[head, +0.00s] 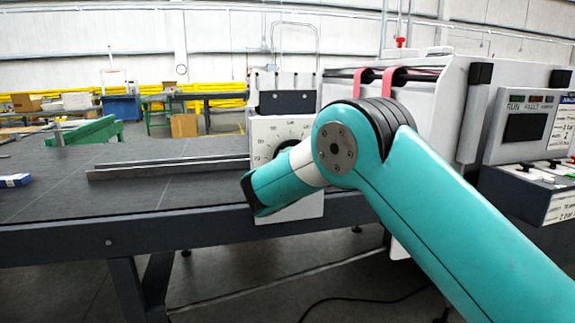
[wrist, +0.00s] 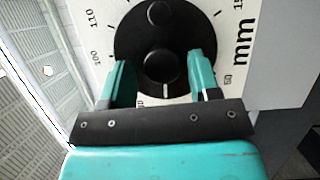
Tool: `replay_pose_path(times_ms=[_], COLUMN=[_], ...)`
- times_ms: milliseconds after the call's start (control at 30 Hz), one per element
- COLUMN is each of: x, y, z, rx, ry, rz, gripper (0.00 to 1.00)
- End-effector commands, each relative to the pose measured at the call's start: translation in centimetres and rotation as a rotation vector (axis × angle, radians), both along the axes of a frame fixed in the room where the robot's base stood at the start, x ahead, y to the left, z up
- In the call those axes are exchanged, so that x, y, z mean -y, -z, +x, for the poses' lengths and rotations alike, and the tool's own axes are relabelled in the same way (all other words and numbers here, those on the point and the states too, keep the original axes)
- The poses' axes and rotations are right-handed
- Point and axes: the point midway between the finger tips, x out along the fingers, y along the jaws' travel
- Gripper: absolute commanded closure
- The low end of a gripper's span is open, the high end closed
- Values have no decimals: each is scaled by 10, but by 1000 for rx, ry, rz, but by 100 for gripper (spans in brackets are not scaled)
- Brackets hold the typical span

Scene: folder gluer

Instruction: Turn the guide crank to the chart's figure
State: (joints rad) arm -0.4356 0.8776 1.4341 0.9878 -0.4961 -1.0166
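The guide crank (wrist: 128,40) is a black round disc with a raised round knob (wrist: 160,68) near its lower part and another round boss above it. A short white mark shows on the disc just below the knob. It sits on a white dial plate (wrist: 262,75) with figures such as 100 and 110 and the letters "mm". In the head view, the dial plate (head: 262,130) is partly covered by my arm. My gripper (wrist: 162,68) is open, with one teal finger on each side of the knob and visible gaps to it. The gripper is hidden in the head view.
A dark table (head: 60,195) with a metal guide bar (head: 170,168) lies left of the dial. A small blue box (head: 14,181) lies at the table's left.

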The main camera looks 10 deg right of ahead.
Motion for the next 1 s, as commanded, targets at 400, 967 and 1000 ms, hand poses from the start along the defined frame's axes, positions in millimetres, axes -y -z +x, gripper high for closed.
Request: replay_pose_path(times_ms=[400,967,1000], x=[-3,-53,-55], y=[4,7,7], z=[-8,-128,-135], rx=[-7,-6,-5], ry=[1,-3,-2], rz=[1,-1,-2], gripper=[39,39,39])
